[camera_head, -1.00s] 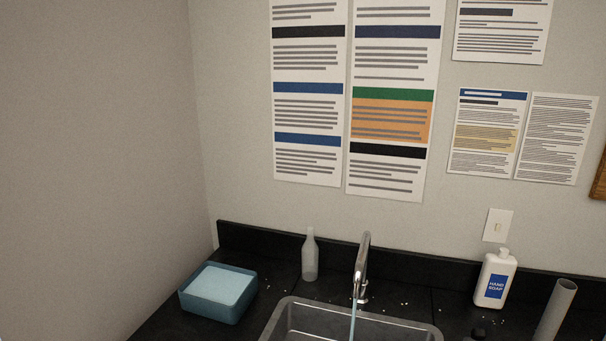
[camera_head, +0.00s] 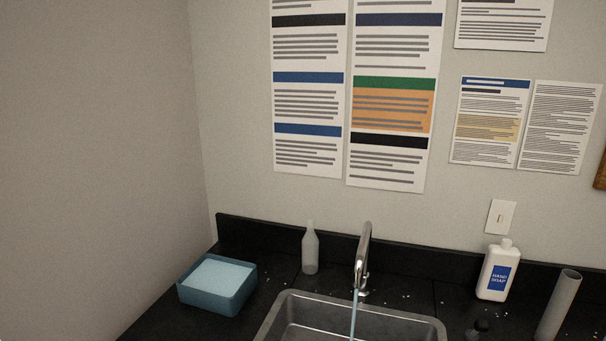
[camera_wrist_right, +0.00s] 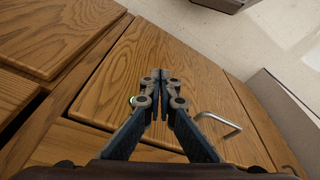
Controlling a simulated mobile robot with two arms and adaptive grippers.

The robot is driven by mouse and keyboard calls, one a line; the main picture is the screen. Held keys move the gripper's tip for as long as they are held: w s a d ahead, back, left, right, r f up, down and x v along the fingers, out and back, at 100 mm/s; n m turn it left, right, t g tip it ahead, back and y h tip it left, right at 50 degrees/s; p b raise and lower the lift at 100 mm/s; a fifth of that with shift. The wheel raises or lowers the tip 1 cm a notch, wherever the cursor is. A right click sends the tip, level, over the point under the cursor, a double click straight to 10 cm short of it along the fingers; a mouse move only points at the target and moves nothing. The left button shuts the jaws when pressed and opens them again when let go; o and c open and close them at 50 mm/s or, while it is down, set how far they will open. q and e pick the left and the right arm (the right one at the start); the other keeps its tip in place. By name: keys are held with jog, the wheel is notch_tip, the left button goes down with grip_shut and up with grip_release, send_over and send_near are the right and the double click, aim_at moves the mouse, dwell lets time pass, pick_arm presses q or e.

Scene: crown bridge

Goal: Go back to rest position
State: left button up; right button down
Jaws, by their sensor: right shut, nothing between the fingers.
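My right gripper (camera_wrist_right: 160,82) shows in the right wrist view with its fingers together and nothing between them. Behind it is a wooden cabinet front (camera_wrist_right: 195,80) with a metal handle (camera_wrist_right: 219,124) to the right of the fingers. I cannot tell how far the fingers are from the wood. Neither gripper shows in the head view. My left gripper is not in any view.
In the head view a black counter (camera_head: 270,278) holds a blue tub (camera_head: 217,286), a clear bottle (camera_head: 310,248), a soap bottle (camera_head: 497,270) and a grey tube (camera_head: 558,305). The faucet (camera_head: 362,258) runs water into the sink (camera_head: 310,310).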

jog(key=s+d+f+g+b, duration=0.15)
jog(key=s+f, duration=0.25)
jog(key=f, duration=0.7)
jog(key=s+f+t+b, duration=0.15)
jog(key=s+f, duration=0.25)
jog(key=f, duration=0.7)
jog(key=s+d+f+g+b, duration=0.1)
jog(key=s+d+f+b, duration=0.1)
jog(key=s+f, duration=0.8)
jog(key=shift+s+f+g+b, duration=0.4)
jog(key=shift+s+b, duration=0.25)
jog(key=shift+s, duration=0.45)
